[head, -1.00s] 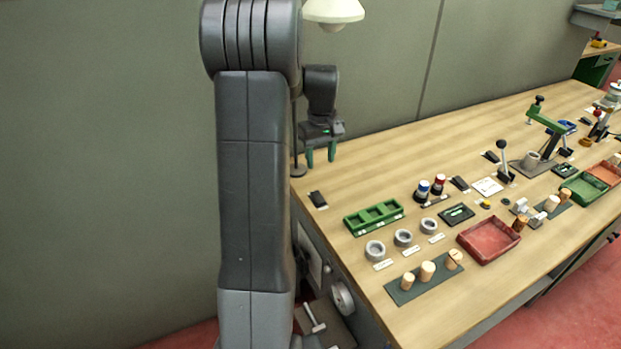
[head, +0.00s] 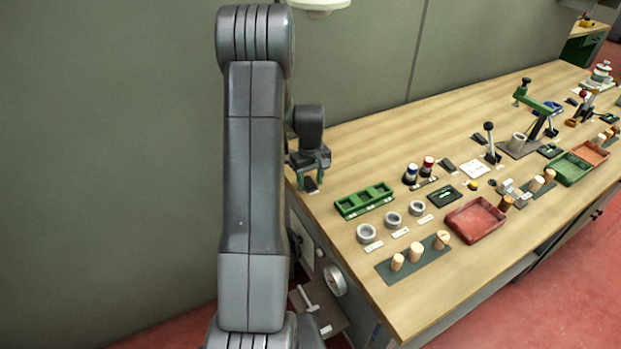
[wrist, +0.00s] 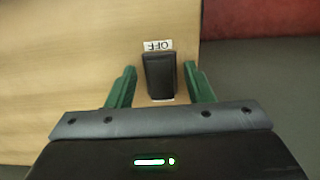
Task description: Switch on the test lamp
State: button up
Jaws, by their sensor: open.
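The test lamp (head: 320,5) shows only the lower part of its white shade at the top of the head view. A black rocker switch (wrist: 159,76) stands near the bench edge, with a white label reading OFF (wrist: 158,45) at one end. The switch also shows between the fingers in the head view (head: 310,184). My gripper (wrist: 160,71) is open and empty, its green fingers on either side of the switch in the wrist view. In the head view my gripper (head: 309,180) hangs low at the switch. I cannot tell whether it touches it.
A green tray (head: 364,200), grey rings (head: 393,220), corks on a dark mat (head: 383,270) and a red tray (head: 450,225) lie to the right on the bench.

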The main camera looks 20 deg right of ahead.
jog(key=c, duration=1)
jog(key=shift+w+a+r+g+p, duration=0.15)
jog(key=shift+w+g+p, duration=0.2)
jog(key=shift+g+p, duration=0.55)
jog(key=shift+w+g+h+p, duration=0.15)
jog(key=shift+g, duration=0.55)
jog(key=shift+w+g+h+p, duration=0.15)
jog(key=shift+g, duration=0.55)
jog(key=o, duration=1)
jog(key=shift+r, duration=0.1)
